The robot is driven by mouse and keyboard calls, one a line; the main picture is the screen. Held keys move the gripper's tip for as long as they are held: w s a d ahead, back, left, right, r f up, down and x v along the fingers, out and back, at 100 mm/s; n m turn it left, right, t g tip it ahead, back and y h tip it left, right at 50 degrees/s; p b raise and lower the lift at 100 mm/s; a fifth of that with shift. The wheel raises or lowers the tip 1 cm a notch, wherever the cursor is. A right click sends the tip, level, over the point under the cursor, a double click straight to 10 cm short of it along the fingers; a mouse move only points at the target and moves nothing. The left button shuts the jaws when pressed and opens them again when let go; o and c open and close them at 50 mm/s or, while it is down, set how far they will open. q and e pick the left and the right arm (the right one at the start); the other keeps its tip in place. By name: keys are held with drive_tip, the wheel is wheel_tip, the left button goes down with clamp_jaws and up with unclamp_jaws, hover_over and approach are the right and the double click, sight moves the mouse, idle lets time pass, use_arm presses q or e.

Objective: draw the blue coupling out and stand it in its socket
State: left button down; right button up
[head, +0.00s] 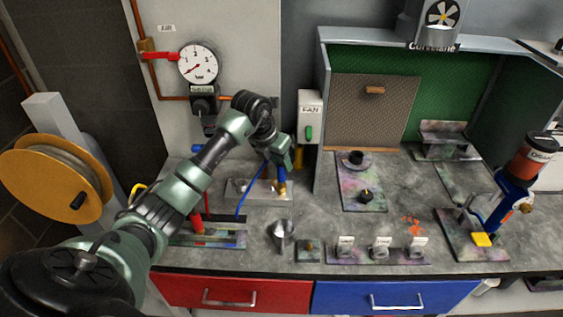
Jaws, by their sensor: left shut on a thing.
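My left gripper (282,163) reaches in over the back left of the bench and is shut on the blue coupling (282,176). The coupling is upright, with a brass end (283,189) pointing down. That end is at the right part of a pale metal plate (245,195); I cannot tell whether it is in a socket there or just above. A blue hose (250,190) runs from near the gripper down to a slotted rack (230,243) at the front left, where a red coupling (198,225) stands. My right gripper is not in view.
A metal cone (281,234) and a row of labelled holders (380,250) stand near the front edge. A fan switch box (309,118) and the booth's left wall are right of the gripper. A pressure gauge (198,64) hangs behind. A hose reel (55,180) is left.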

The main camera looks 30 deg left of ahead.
use_arm(q)
drive_tip(key=shift+r, duration=0.5)
drive_tip(key=shift+r+p, duration=1.95)
drive_tip(key=shift+r, duration=0.65)
drive_tip(key=shift+f, duration=0.1)
